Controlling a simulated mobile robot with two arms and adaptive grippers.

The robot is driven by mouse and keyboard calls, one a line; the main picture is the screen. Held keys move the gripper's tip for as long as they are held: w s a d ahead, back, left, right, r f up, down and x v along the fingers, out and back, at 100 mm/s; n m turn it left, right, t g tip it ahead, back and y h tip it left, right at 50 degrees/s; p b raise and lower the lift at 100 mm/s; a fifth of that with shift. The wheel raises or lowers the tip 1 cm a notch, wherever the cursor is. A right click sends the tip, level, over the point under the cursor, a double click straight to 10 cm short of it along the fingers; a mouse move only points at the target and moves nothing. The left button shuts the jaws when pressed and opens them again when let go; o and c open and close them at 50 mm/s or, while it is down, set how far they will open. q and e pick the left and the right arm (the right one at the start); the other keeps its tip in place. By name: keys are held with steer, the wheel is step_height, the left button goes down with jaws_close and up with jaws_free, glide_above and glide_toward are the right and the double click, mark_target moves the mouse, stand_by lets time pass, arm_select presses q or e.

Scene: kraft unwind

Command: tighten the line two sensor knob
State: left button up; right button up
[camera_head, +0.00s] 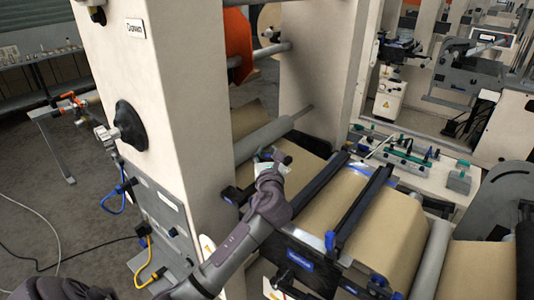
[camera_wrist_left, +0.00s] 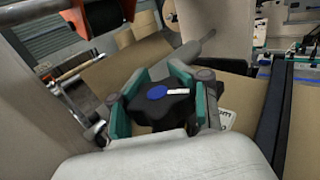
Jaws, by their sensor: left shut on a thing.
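In the left wrist view, a black lobed knob with a blue centre cap (camera_wrist_left: 157,92) and a white pointer mark sits between the teal-padded fingers of my left gripper (camera_wrist_left: 162,88). The fingers are shut on the knob from both sides. The white mark points right. In the head view my left gripper (camera_head: 273,162) is at the inner side of the cream machine column, above the brown web. The knob is mostly hidden there by the gripper and wrist. My right gripper is not in view.
The cream column (camera_head: 165,100) stands close left of my arm, with a black knob (camera_head: 130,125) on its outer face. A black crossbar (camera_head: 362,205) spans the brown kraft web (camera_head: 325,205) to the right. A grey roller (camera_head: 265,138) lies just behind the gripper.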

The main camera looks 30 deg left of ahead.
arm_select(q)
steer(key=shift+d+f, duration=0.2)
steer(key=shift+f, duration=0.25)
steer(key=o, duration=0.9)
steer(key=shift+o, duration=1.1)
steer(key=shift+w+d+r, duration=0.1)
steer(key=shift+r, duration=0.1)
steer(key=v, duration=1.2)
